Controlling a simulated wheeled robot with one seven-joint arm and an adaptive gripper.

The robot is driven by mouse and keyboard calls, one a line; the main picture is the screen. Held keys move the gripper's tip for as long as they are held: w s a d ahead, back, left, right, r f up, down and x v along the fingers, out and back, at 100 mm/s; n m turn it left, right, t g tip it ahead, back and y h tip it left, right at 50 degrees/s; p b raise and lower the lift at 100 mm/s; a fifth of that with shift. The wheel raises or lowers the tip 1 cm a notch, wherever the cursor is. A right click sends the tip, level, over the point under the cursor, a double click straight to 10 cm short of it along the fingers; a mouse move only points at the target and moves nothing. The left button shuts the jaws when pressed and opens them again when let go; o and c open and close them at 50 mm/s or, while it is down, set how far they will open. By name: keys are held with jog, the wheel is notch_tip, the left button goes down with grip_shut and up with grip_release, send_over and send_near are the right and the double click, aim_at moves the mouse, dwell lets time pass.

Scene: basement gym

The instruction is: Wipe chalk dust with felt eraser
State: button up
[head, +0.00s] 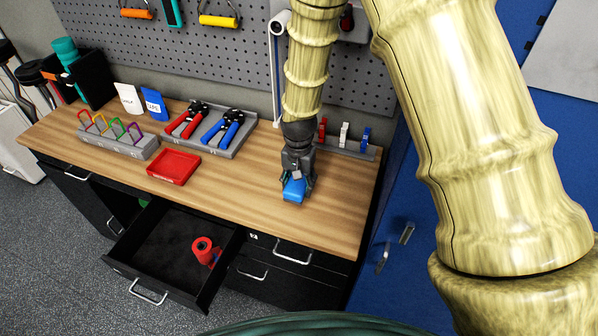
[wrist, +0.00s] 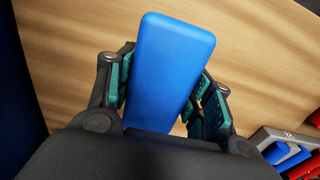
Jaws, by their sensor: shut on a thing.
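A blue block-shaped felt eraser (head: 294,189) is at the right part of the wooden bench top. My gripper (head: 298,181) points down and is shut on it. In the wrist view the eraser (wrist: 168,70) lies between both finger pads of my gripper (wrist: 166,92). Whether the eraser touches the wood or is just above it, I cannot tell. I make out no clear chalk dust on the bench top (head: 235,185); the area under the eraser is hidden.
A red tray (head: 174,154) lies left of the gripper. A grey holder with red and blue hand grips (head: 222,128) stands behind it. A grey rack with coloured clips (head: 344,134) is at the back right. An open drawer (head: 150,245) juts out in front, holding a red roll (head: 202,244).

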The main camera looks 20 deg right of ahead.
jog(key=shift+d+r+p, duration=0.1)
jog(key=shift+r+p, duration=0.75)
jog(key=shift+r, duration=0.75)
